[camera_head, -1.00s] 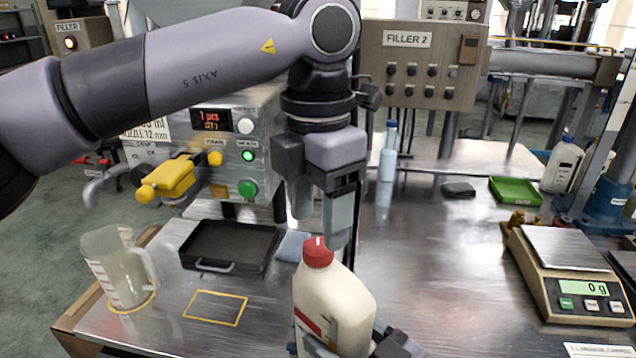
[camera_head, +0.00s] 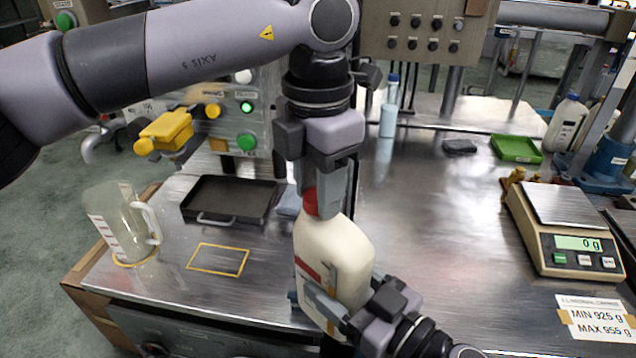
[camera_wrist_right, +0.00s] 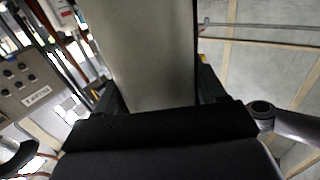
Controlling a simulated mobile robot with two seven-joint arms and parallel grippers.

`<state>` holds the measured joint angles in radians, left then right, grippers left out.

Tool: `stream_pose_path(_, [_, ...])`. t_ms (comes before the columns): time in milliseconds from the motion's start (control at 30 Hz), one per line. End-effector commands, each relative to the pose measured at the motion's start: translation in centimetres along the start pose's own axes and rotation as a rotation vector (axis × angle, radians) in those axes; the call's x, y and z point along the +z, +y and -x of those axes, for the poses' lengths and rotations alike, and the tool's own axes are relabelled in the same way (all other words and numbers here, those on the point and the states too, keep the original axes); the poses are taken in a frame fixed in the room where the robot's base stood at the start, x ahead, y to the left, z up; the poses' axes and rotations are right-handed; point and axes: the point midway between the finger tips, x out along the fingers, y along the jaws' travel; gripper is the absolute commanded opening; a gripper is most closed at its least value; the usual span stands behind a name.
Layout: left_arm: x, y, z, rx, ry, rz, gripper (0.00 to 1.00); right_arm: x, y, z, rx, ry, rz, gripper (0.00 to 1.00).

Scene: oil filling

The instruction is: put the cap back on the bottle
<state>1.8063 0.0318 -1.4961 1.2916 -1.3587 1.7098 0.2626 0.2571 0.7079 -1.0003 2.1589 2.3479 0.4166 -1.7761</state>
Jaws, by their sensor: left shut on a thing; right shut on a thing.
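The cream bottle (camera_head: 340,252) with a red label patch stands at the front middle of the steel bench, tilted slightly. Its red cap (camera_head: 310,203) is at the top of the neck, partly hidden by the fingers. My left gripper (camera_head: 322,200) points down from above and is shut on the cap. My right gripper (camera_head: 335,308) is shut on the lower body of the bottle from the front right. In the right wrist view the bottle (camera_wrist_right: 145,55) fills the space between the fingers. Whether the cap is seated on the neck threads is hidden.
A clear jug (camera_head: 118,230) stands at the left edge, with a dark tray (camera_head: 228,200) behind and a yellow outlined square (camera_head: 218,260) nearby. A scale (camera_head: 565,225) reading 0 g is at right. A green tray (camera_head: 515,148) lies at the back right.

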Motion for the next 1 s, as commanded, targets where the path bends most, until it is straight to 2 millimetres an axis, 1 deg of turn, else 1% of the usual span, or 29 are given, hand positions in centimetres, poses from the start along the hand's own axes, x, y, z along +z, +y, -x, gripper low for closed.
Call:
stream_pose_path(33, [0.0, 0.1, 0.0, 0.001, 0.0, -0.008, 0.01, -0.3, 0.0, 0.0, -0.001, 0.007, 0.002, 0.0])
stream_pose_path(167, [0.0, 0.1, 0.1, 0.001, 0.0, -0.006, 0.01, -0.3, 0.0, 0.0, -0.002, 0.007, 0.002, 0.0])
stream_pose_path(200, [0.0, 0.1, 0.1, 0.001, 0.0, -0.006, 0.44, -0.3, 0.0, 0.0, -0.002, 0.007, 0.002, 0.0])
stream_pose_path(267, [0.0, 0.1, 0.1, 0.001, 0.0, -0.006, 0.63, -0.3, 0.0, 0.0, -0.002, 0.007, 0.002, 0.0])
stream_pose_path(300, [0.0, 0.1, 0.1, 0.001, 0.0, -0.006, 0.67, -0.3, 0.0, 0.0, -0.002, 0.007, 0.002, 0.0])
stream_pose_path(567, [0.0, 0.1, 0.1, 0.001, 0.0, -0.006, 0.67, -0.3, 0.0, 0.0, -0.001, 0.007, 0.002, 0.0])
stream_pose_path(667, [0.0, 0.1, 0.7, 0.002, -0.002, -0.006, 0.67, -0.3, 0.0, 0.0, -0.001, 0.007, 0.002, 0.0])
stream_pose_path(767, [0.1, 0.1, 2.1, 0.004, -0.004, -0.006, 0.67, -0.3, 0.0, 0.0, -0.001, 0.007, 0.002, 0.0])
stream_pose_path(1000, [0.1, 0.0, 7.3, 0.003, -0.003, -0.005, 0.67, -0.3, 0.0, 0.0, -0.001, 0.007, 0.002, 0.0])
